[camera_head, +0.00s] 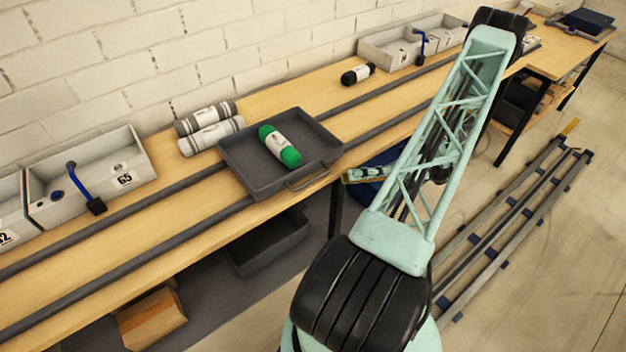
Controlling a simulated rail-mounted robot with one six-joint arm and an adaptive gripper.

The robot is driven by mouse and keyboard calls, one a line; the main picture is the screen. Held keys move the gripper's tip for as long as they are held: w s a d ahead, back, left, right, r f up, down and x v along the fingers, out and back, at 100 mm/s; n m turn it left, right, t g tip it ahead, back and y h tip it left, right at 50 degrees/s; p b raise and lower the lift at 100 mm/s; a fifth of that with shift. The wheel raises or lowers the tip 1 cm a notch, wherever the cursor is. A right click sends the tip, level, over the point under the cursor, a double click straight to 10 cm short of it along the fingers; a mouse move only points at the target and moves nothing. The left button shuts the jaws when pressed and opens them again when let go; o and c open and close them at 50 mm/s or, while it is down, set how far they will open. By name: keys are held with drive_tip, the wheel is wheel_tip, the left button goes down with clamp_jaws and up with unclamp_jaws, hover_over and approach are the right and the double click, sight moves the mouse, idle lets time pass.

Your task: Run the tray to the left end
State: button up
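The tray (240,165) is dark grey, shallow and square, with a handle (308,178) on its near side. It sits on two dark rails (190,234) running lengthwise along the wooden bench, left of the picture's middle. A green roll with a white label band (281,146) lies in it. The bench's left end is outside the frame. My arm (440,145) rises from the lower middle to the upper right and blocks part of the view.
Two grey rolls (210,138) lie just behind the tray's left side. Grey bins (90,180) with a blue-handled tool stand at the back left. A black roll (357,75) and more bins (390,48) are farther right. The visible rails left of the tray look clear.

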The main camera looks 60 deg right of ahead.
sight(313, 178)
drive_tip(key=shift+b+x, duration=0.85)
drive_tip(key=shift+x, duration=5.7)
clamp_jaws()
